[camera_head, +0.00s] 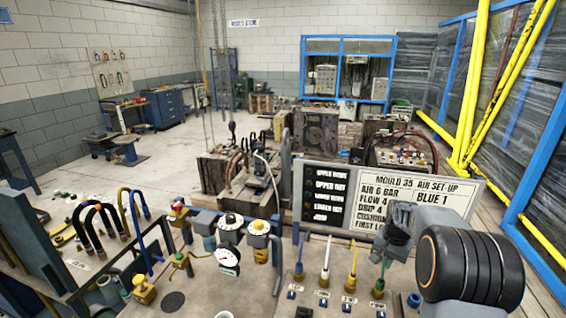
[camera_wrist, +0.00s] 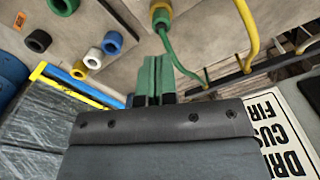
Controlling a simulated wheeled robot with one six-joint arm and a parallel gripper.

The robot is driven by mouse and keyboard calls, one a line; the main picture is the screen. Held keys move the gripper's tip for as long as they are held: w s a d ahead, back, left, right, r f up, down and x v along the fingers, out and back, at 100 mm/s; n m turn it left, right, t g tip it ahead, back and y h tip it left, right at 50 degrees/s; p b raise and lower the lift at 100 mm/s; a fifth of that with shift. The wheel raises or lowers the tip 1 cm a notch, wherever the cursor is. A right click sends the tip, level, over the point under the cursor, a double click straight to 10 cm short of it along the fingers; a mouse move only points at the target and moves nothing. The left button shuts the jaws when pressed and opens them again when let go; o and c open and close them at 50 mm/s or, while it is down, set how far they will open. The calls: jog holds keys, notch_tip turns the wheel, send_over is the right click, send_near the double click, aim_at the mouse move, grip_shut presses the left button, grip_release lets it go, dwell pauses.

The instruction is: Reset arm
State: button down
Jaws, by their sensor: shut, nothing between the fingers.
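My gripper (camera_wrist: 154,80) shows at the middle of the wrist view, its two greenish fingers shut together with nothing between them. Just beyond the fingertips is a green hose (camera_wrist: 166,45) hanging from a brass fitting (camera_wrist: 160,12); I cannot tell whether they touch it. In the head view my arm is at the lower right, in front of the white set-up board (camera_head: 462,188). The fingers cannot be made out there. The board's lower lines are partly hidden by my arm.
A bench top (camera_head: 190,296) with a gauge (camera_head: 228,260), valves and several coloured hose plugs fills the front. A yellow hose (camera_wrist: 247,35) and coloured ring ends (camera_wrist: 113,43) are close in the wrist view. Yellow posts (camera_head: 473,90) stand right. Open floor (camera_head: 150,175) lies left behind.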

jog(key=s+a+r+n+t, duration=0.1)
jog(key=s+a+r+n, duration=0.1)
jog(key=s, duration=0.6)
jog(key=s+a+r+n+t, duration=0.2)
jog(key=s+a+r, duration=0.3)
jog(key=s+r, duration=0.1)
jog(key=s+a+r+n+t, duration=0.1)
jog(key=s+a+r+n, duration=0.2)
jog(key=s, duration=0.6)
jog(key=shift+s+a+r+t, duration=0.4)
jog(key=shift+a+r, duration=0.1)
jog(key=shift+r, duration=0.1)
